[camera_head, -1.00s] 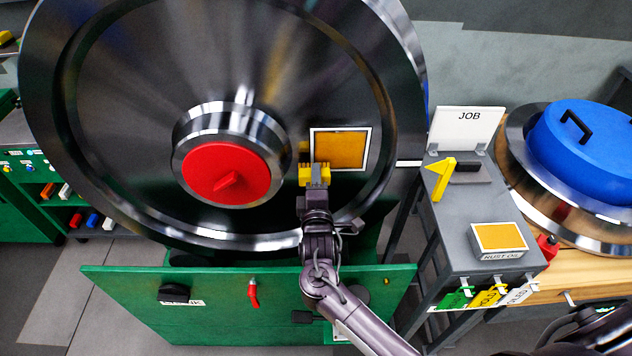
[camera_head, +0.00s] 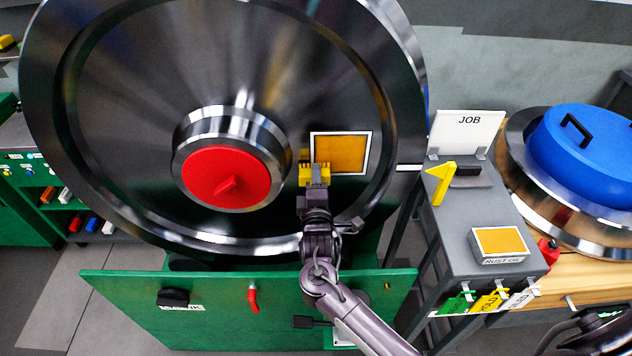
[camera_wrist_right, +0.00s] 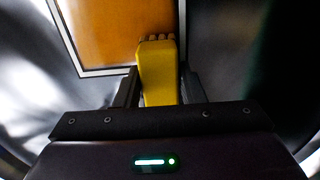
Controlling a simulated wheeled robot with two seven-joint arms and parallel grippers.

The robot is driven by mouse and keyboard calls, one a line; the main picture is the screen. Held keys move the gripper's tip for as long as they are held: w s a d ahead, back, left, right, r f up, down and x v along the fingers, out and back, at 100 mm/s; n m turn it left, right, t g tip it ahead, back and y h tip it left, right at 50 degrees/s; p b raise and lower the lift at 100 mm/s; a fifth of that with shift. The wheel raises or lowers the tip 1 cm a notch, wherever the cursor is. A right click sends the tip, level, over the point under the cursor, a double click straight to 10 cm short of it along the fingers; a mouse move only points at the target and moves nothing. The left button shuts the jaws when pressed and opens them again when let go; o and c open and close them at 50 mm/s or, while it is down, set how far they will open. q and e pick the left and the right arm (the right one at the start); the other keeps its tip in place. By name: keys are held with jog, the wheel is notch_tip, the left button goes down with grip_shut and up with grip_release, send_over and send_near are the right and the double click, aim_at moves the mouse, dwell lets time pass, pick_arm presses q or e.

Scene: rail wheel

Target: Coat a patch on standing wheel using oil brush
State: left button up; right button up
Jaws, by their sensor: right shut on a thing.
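The standing wheel (camera_head: 110,110) is a large shiny steel disc with a red hub cap (camera_head: 225,177). A white-framed orange patch (camera_head: 342,152) is on its face, right of the hub; it also shows in the wrist view (camera_wrist_right: 100,30). My right gripper (camera_head: 318,184) is shut on the yellow oil brush (camera_head: 310,173), at the patch's lower left corner. In the wrist view the brush (camera_wrist_right: 158,75) stands between the fingers, its bristle end overlapping the patch's lower edge. I cannot tell whether the bristles touch the wheel. My left gripper is not in view.
A green panel (camera_head: 230,318) stands below the standing wheel.

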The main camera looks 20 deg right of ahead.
jog(key=shift+w+d, duration=0.1)
jog(key=shift+w, duration=0.2)
jog(key=shift+r, duration=0.1)
jog(key=shift+s+d+p, duration=0.2)
jog(key=shift+d+p, duration=0.2)
jog(key=shift+d, duration=0.1)
jog(key=shift+s+d+p, duration=0.15)
jog(key=shift+d+p, duration=0.2)
jog(key=shift+d, duration=0.1)
jog(key=shift+s+d+p, duration=0.35)
jog(key=shift+d+p, duration=0.05)
jog(key=shift+d, duration=0.5)
jog(key=shift+w, duration=0.1)
jog(key=shift+w+a, duration=0.2)
jog(key=shift+a, duration=0.45)
jog(key=shift+w+a, duration=0.25)
jog(key=shift+a, duration=0.35)
jog(key=shift+w+a, duration=0.2)
jog(key=shift+a, duration=0.45)
